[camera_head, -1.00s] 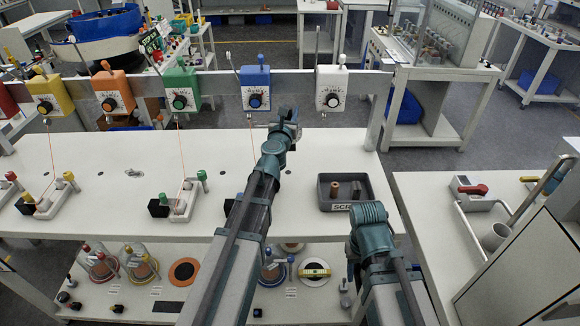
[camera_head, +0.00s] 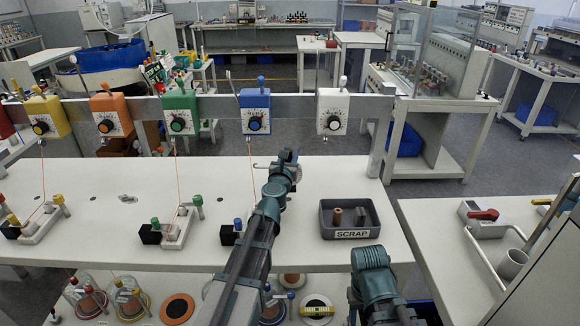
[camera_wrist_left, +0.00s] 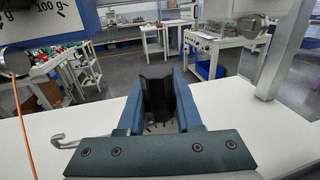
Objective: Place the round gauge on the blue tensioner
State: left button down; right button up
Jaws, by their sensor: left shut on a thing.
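The blue tensioner (camera_head: 255,101) hangs on the rail behind the bench, with a white scale, a dark knob and an orange thread below. Its face also shows large at the left wrist view's upper left (camera_wrist_left: 42,16). My left gripper (camera_head: 287,160) is below and slightly right of it, apart from it, over the bench. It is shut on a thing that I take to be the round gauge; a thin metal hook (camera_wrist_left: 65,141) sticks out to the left.
The white tensioner (camera_head: 333,110) is right of the blue one, and the green tensioner (camera_head: 180,112) is left. A SCRAP tray (camera_head: 351,234) with small parts stands on the bench (camera_head: 330,180) at right. Connector fixtures line the front left.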

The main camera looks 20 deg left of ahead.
pick_arm(q)
notch_tip(320, 180, down, 3)
jog(key=b, duration=0.2)
jog(key=shift+f+b, duration=0.15)
jog(key=shift+b, duration=0.15)
